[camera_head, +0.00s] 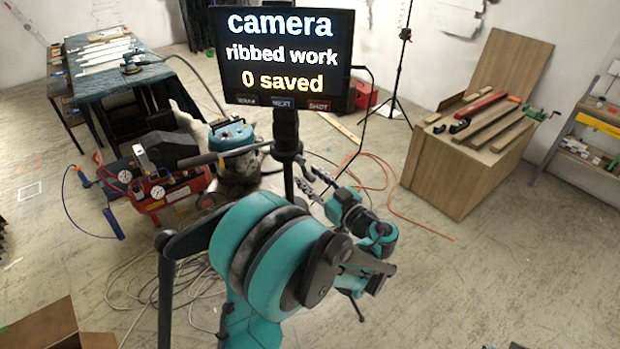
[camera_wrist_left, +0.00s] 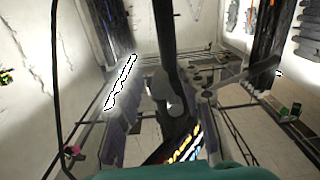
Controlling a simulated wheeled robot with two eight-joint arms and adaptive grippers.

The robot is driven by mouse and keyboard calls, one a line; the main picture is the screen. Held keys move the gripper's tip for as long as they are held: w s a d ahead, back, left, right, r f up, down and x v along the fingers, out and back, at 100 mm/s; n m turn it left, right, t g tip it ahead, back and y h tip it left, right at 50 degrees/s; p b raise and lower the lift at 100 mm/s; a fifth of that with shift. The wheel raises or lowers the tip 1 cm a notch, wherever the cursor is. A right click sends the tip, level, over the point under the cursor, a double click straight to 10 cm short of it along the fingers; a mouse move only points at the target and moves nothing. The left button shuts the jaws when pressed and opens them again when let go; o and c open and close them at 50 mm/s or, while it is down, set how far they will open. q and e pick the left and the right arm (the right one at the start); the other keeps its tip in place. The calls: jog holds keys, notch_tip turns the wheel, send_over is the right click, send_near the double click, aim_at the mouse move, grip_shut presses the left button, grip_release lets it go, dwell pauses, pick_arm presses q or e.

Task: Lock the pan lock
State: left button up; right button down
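A black camera stand (camera_head: 287,140) rises in the middle of the head view, with a screen (camera_head: 282,55) on top reading "camera, ribbed work, 0 saved". A dark pan handle (camera_head: 225,155) sticks out left from its head. The pan lock itself is too small to make out. My left gripper (camera_head: 309,181) is just right of the stand, below the head; its fingers look apart and nothing shows between them. I cannot tell whether it touches the stand. The left wrist view shows a dark upright post (camera_wrist_left: 165,45) close in front. My right gripper is not in view.
A red compressor (camera_head: 165,190) and a teal-topped vacuum (camera_head: 232,135) stand to the left. A wooden bench (camera_head: 455,175) with clamps is at the right. Hoses (camera_head: 385,185) lie on the floor. A cloth-covered table (camera_head: 120,80) is at the back left.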

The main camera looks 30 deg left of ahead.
pick_arm(q)
jog(key=shift+a, duration=0.2)
grip_shut()
jog(key=shift+s+f+m+b, duration=0.2)
jog(key=shift+m+b, duration=0.2)
jog(key=shift+m, duration=0.2)
jog(key=shift+s+a+r+m+b, duration=0.1)
jog(key=shift+s+a+m+b, duration=0.1)
jog(key=shift+m, duration=0.35)
jog(key=shift+s+a+m+b, duration=0.1)
jog(key=shift+s+m, duration=0.1)
jog(key=shift+m, duration=0.35)
